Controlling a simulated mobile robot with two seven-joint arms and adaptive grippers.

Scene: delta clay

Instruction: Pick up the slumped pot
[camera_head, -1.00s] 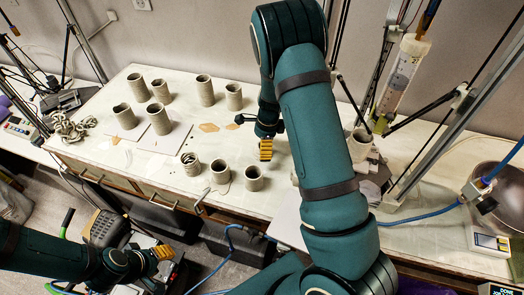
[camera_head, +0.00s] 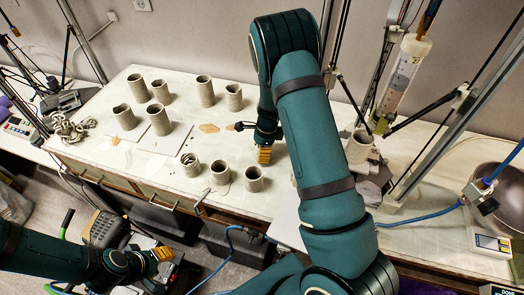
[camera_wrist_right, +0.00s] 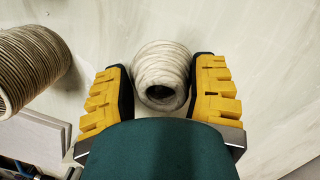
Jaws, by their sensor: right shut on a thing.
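The slumped pot (camera_wrist_right: 158,72), a pale, short, ridged clay pot with a small dark opening, sits between the yellow fingers of my right gripper (camera_wrist_right: 160,88) in the right wrist view. The fingers are shut on its two sides. In the head view my right gripper (camera_head: 264,155) is low over the table, just behind a front-row pot (camera_head: 254,181); the held pot is hidden there by the gripper. My left gripper (camera_head: 161,254) is at the lower left, away from the table top; its finger gap is unclear.
A taller ridged pot (camera_wrist_right: 28,65) stands close left in the wrist view. Several clay pots stand on the white table (camera_head: 95,140), including a coiled one (camera_head: 190,166). A clay printer with a syringe (camera_head: 402,75) stands at the right. Bare table lies behind the held pot.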

